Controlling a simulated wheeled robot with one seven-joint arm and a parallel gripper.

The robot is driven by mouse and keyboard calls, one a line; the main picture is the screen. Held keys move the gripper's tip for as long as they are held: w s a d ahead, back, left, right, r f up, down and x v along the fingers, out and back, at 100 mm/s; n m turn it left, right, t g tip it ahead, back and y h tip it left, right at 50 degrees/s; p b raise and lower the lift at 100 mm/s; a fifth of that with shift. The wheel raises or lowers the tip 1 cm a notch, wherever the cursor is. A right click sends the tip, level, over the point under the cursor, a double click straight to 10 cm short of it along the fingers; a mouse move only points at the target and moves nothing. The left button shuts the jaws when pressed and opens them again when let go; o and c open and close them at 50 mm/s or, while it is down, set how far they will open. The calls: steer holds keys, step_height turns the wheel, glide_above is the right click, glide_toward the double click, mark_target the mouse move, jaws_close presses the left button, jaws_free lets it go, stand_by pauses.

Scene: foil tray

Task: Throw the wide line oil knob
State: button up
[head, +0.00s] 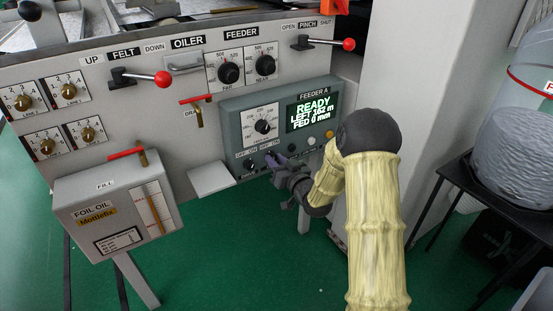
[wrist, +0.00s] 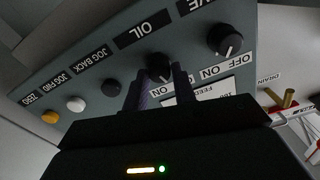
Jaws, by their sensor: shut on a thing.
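The oil knob (wrist: 158,68) is a black rotary knob on the grey FEEDER A panel, beside the OIL label. In the wrist view my gripper (wrist: 160,88) is shut on it, one dark purple finger on each side. The knob's pointer mark is hard to make out there. In the head view my gripper (head: 273,160) is at the lower edge of the FEEDER A panel (head: 228,118) and mostly hides this knob.
A similar knob (wrist: 225,40) is close beside the gripped one. White (wrist: 76,104), black and orange buttons lie on the other side. A display (head: 311,112) reads READY. The foil oil tank (head: 115,215) stands at left, and red-tipped levers are above.

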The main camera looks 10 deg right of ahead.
steer(key=m+p, duration=0.2)
steer(key=m, duration=0.2)
steer(key=shift+d+m+p, duration=0.1)
steer(key=shift+m+p, duration=0.2)
steer(key=shift+p, duration=0.05)
steer(key=m+p, duration=0.2)
steer(key=m, duration=0.2)
steer(key=shift+f+m+p, duration=0.15)
steer(key=shift+m+p, duration=0.25)
steer(key=o, duration=1)
steer(key=shift+c, duration=0.2)
steer(key=shift+s, duration=0.1)
steer(key=p+v, duration=0.2)
steer(key=v, duration=1.5)
